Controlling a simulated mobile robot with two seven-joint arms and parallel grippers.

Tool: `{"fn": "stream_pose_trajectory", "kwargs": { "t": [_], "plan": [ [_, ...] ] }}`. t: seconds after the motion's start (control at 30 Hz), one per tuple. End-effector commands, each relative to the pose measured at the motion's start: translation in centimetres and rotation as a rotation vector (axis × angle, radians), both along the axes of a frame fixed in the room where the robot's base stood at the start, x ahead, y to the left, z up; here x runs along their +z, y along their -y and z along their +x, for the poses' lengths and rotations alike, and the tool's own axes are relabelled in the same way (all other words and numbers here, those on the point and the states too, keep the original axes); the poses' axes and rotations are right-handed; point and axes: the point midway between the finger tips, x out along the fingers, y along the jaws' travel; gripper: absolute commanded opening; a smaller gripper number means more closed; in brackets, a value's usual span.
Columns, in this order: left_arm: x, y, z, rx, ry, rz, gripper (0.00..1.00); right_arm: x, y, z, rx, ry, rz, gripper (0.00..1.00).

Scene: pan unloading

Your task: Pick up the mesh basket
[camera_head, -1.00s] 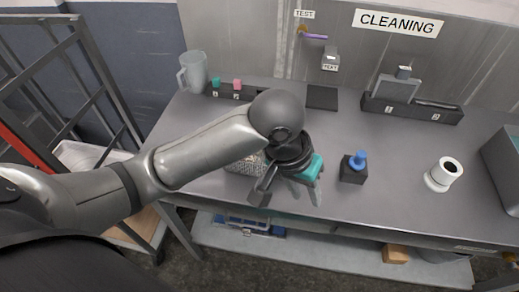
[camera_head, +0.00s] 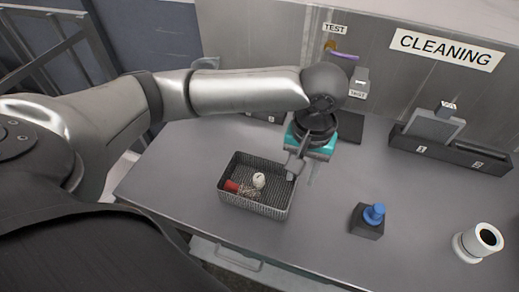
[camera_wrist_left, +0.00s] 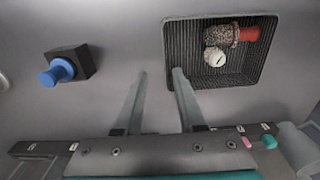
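The grey mesh basket (camera_head: 257,207) stands on the table in the head view, with a red-ended item (camera_head: 232,187) and a small white round item (camera_head: 259,180) inside. It also shows at the upper right of the left wrist view (camera_wrist_left: 168,50). My left gripper (camera_head: 298,168) is at the basket's right rim in the head view. In the left wrist view its two fingers (camera_wrist_left: 160,73) are apart with nothing gripped. One fingertip overlaps the basket's corner and the other is outside it. I cannot tell the fingertips' height over the rim. My right gripper is not in view.
A black block with a blue knob (camera_head: 368,220) stands right of the basket, and a white cylinder (camera_head: 477,242) farther right. A dark numbered rack (camera_head: 455,152) lies along the back wall. The table between basket and block is clear.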

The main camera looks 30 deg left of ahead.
Motion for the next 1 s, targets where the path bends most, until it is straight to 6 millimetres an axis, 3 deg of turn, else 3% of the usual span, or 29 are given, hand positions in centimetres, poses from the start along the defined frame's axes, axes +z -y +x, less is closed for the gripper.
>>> {"fn": "stream_pose_trajectory", "kwargs": {
  "t": [0.1,0.37,0.63,0.93,1.0],
  "plan": [
    [-2.1,0.0,0.0,0.0,-0.001,0.001,0.39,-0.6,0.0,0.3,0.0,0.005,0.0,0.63],
    [-3.9,-0.2,-0.1,-0.001,0.0,0.0,0.39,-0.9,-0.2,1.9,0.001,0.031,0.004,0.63],
    [-7.7,-0.7,-0.5,-0.002,0.0,0.0,0.39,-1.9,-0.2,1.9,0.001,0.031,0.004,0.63],
    [-8.3,-0.7,-0.4,-0.003,0.002,-0.001,0.39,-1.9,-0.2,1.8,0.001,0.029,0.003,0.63],
    [-8.2,-0.7,-0.4,-0.003,0.002,-0.001,0.33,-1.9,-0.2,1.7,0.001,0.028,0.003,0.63]
  ]
}}
